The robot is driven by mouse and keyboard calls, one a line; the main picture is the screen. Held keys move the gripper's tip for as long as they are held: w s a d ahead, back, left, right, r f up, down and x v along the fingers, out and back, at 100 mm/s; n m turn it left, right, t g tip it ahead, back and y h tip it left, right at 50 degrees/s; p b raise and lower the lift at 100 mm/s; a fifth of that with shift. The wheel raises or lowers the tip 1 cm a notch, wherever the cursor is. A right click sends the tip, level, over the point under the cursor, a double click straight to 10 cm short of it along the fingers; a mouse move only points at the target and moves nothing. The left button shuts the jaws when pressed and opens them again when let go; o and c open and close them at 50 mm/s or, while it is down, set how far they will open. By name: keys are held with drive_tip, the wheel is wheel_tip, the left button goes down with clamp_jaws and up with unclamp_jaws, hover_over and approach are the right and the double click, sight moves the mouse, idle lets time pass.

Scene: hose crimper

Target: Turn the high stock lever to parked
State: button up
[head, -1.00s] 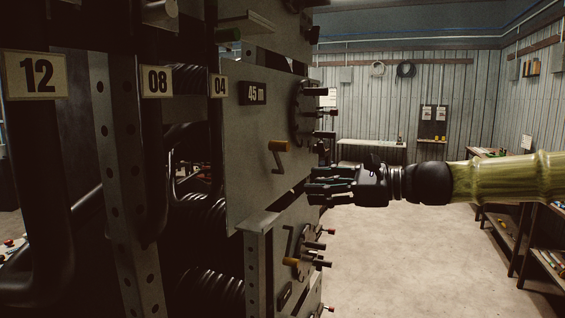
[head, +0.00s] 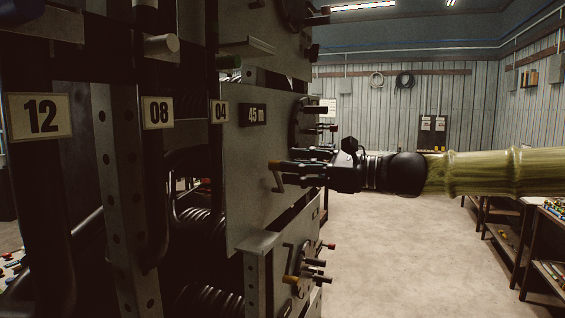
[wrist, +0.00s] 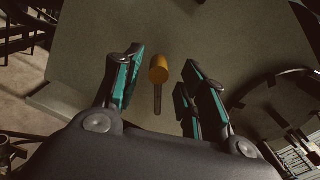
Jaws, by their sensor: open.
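The lever has an orange-brown knob (wrist: 159,69) on a thin dark arm. In the wrist view it stands between my open fingers, apart from both. In the head view the lever (head: 277,181) shows on the grey panel (head: 250,215) under the "45 m" label, its knob partly covered by my fingers. My gripper (head: 290,170) reaches in from the right at the lever's height. In the wrist view my gripper (wrist: 160,95) is open, its teal-padded fingers on either side of the knob.
A second lever (head: 292,280) sits on the lower panel. A dark wheel with handles (head: 308,120) is at the panel's right edge, close above my gripper; it also shows in the wrist view (wrist: 275,110). Open floor (head: 400,255) lies to the right, with benches (head: 540,225) beyond.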

drive_tip(key=shift+p+x, duration=0.3)
drive_tip(key=shift+x, duration=1.5)
clamp_jaws()
